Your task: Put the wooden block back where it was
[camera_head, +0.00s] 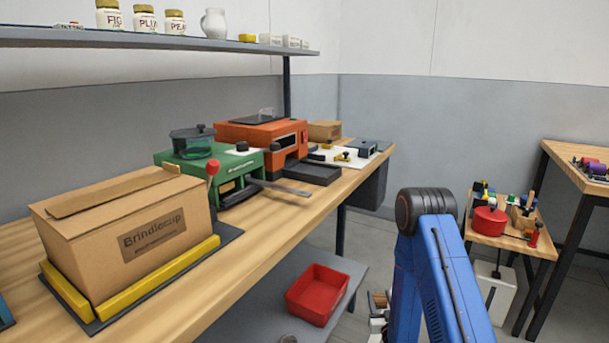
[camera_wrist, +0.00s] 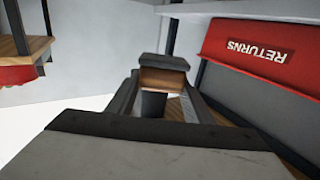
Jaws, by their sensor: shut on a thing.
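In the wrist view my gripper (camera_wrist: 163,72) is shut on the wooden block (camera_wrist: 163,82), a small brown piece between the dark fingers. The block is held off any surface as far as I can tell. In the head view my blue arm hides most of the gripper. A small brown and dark patch shows just left of the arm, low in the picture, near the red bin (camera_head: 318,292); I cannot tell its parts apart. The same bin, marked RETURNS, shows upside down at the right of the wrist view (camera_wrist: 262,45).
The workbench (camera_head: 245,245) holds a cardboard box (camera_head: 125,225), a green machine (camera_head: 225,170) and an orange machine (camera_head: 262,132). The red bin sits on the grey lower shelf (camera_head: 250,318). A small table with a red pot (camera_head: 489,221) stands at right. Floor shows between them.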

